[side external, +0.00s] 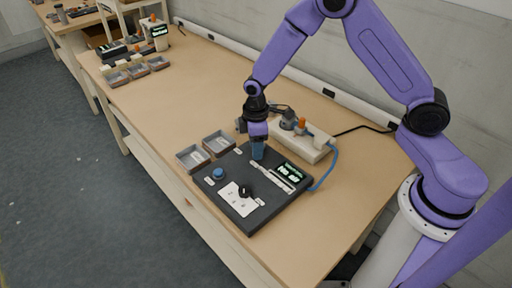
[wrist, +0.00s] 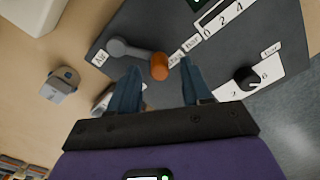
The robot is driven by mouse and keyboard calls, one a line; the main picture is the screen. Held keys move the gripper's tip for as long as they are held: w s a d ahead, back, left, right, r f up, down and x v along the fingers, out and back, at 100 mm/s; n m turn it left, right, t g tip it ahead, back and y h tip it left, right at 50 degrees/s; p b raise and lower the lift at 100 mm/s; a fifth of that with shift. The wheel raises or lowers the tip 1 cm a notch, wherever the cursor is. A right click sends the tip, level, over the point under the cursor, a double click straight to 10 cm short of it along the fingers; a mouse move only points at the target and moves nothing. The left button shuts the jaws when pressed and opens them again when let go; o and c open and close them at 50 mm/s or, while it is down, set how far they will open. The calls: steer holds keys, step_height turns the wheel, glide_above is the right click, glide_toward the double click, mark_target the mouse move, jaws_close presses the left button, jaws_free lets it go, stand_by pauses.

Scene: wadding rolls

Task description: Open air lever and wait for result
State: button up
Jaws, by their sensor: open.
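The dark control panel (side external: 225,207) lies on the bench; it also shows in the wrist view (wrist: 160,30). The air lever (wrist: 140,53) has a grey arm and an orange knob (wrist: 160,66), beside a label reading "Air". My gripper (wrist: 160,88) is open and empty, its two blue fingers apart, with the orange knob between and just ahead of the tips in the picture. I cannot tell whether they touch it. In the side view my gripper (side external: 258,152) points down over the panel's back edge and the lever is hidden.
The panel carries a black dial (side external: 245,191), a blue button (side external: 218,174) and a lit display (side external: 289,172). Two grey trays (side external: 193,158) (side external: 219,143) stand left of it. A white device (side external: 310,148) with a blue hose stands behind. The bench's middle is clear.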

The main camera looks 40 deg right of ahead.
steer(key=shift+f, duration=0.6)
jaws_close()
